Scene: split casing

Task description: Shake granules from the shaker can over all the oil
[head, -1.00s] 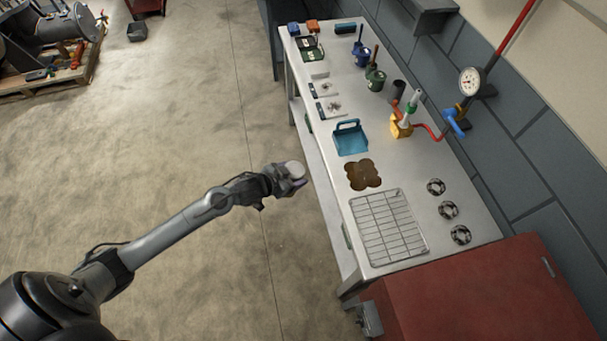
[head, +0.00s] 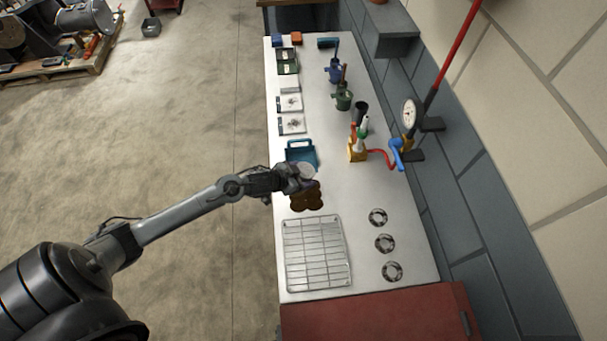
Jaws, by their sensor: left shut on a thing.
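The oil (head: 306,200) is a brown lobed puddle on the bench, between the blue dustpan and the wire rack. My left gripper (head: 294,181) is shut on the shaker can (head: 305,171), whose pale round top shows at the fingers. The can and gripper appear over the upper edge of the oil and hide part of it. I cannot tell the can's exact height or see any granules on the oil. My right gripper is not in view.
The metal bench (head: 345,201) holds a blue dustpan (head: 301,151) just beyond the gripper. A wire rack (head: 316,255) and several metal rings (head: 384,243) lie nearer. A yellow-based item (head: 357,151) and a gauge (head: 410,113) stand at the right.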

